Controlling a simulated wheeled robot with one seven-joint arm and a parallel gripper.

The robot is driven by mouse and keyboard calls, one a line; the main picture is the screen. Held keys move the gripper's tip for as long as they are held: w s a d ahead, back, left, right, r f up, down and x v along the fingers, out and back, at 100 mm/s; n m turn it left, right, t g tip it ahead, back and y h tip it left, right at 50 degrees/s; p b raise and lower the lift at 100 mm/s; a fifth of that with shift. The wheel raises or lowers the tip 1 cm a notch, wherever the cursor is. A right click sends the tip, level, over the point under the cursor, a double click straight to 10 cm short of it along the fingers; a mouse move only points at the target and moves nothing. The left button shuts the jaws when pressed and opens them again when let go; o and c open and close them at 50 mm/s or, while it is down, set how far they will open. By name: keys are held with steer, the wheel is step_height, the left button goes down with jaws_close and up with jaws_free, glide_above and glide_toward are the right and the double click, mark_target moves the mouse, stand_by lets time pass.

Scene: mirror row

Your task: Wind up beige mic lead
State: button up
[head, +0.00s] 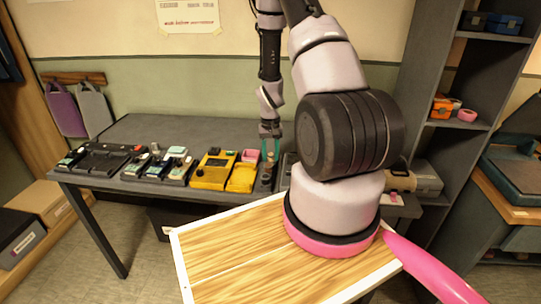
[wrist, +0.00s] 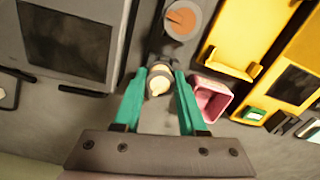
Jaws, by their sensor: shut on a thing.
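My gripper (wrist: 160,80) has its green fingers closed around a small cream knob (wrist: 159,84) at the near end of a narrow grey unit. A round grey disc with an orange-brown centre (wrist: 181,19) sits on that unit just beyond the fingers. In the head view my gripper (head: 270,150) reaches down to the bench, to the right of the yellow units, and the knob is too small to make out. I cannot make out a beige lead in either view.
A pink open container (wrist: 212,97) stands close to the right finger, with yellow units (wrist: 235,45) beyond it. A grey unit with a dark panel (wrist: 68,38) lies to the left. The grey bench (head: 150,130) has free room behind its row of devices. Shelves (head: 455,80) stand at right.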

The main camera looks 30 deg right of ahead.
steer(key=m, duration=1.8)
steer(key=o, duration=0.9)
steer(key=shift+r, duration=0.15)
